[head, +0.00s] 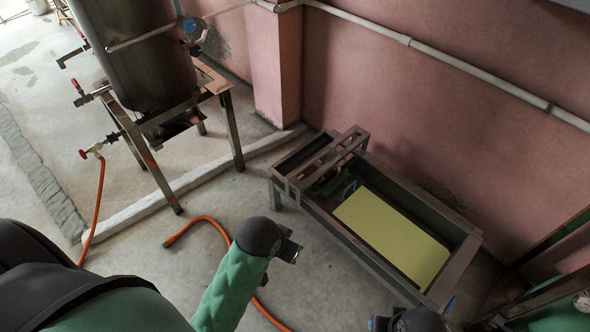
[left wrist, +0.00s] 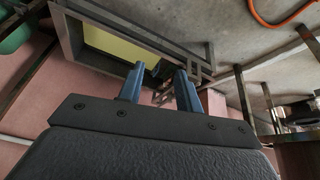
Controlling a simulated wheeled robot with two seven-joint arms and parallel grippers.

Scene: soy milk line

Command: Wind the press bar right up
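A grey metal trough table (head: 455,265) stands by the pink wall, with a flat pale yellow slab (head: 392,235) inside. A metal frame (head: 335,158) crosses its left end; I take this as the press bar's frame, but its height and any winding handle are too small to tell. My left gripper (head: 290,247) is left of the trough, apart from it. In the left wrist view its two blue fingers (left wrist: 160,70) are spread with nothing gripped between them; the trough and slab (left wrist: 112,40) lie beyond. My right gripper (head: 378,323) is at the bottom edge, mostly cut off.
A large steel tank (head: 135,50) on a metal stand (head: 235,130) is at upper left, with red-handled valves. An orange hose (head: 215,222) lies on the concrete floor near my left arm. A white pipe (head: 440,55) runs along the wall. Floor between stand and trough is mostly clear.

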